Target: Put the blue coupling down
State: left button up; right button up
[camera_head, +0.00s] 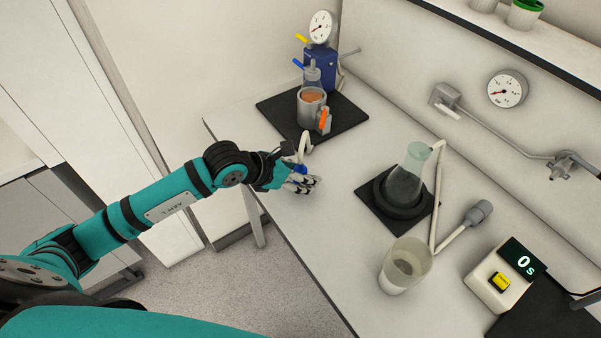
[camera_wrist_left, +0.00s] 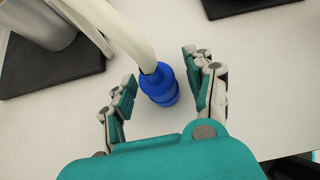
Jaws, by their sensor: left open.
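The blue coupling (camera_wrist_left: 159,88) is on the end of a thick cream hose (camera_wrist_left: 125,35). In the left wrist view it stands between the two fingers of my left gripper (camera_wrist_left: 160,92), with a gap visible on each side. It appears to rest on the white bench. In the head view my left gripper (camera_head: 304,184) is low over the bench's left edge, and a small blue part of the coupling (camera_head: 301,169) shows at the fingers. The hose (camera_head: 304,146) rises from it toward the metal vessel. My right gripper is not seen.
A metal vessel (camera_head: 312,112) with an orange handle stands on a black mat (camera_head: 349,115) behind the gripper. A flask (camera_head: 406,178) sits on a dark base to the right. A beaker (camera_head: 404,266) and a timer (camera_head: 499,279) reading 0 are nearer. The bench between (camera_head: 326,210) is clear.

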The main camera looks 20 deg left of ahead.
pick_arm(q)
jog(key=shift+r, duration=0.15)
jog(key=b+v, duration=0.2)
jog(key=v, duration=1)
dwell(0.6)
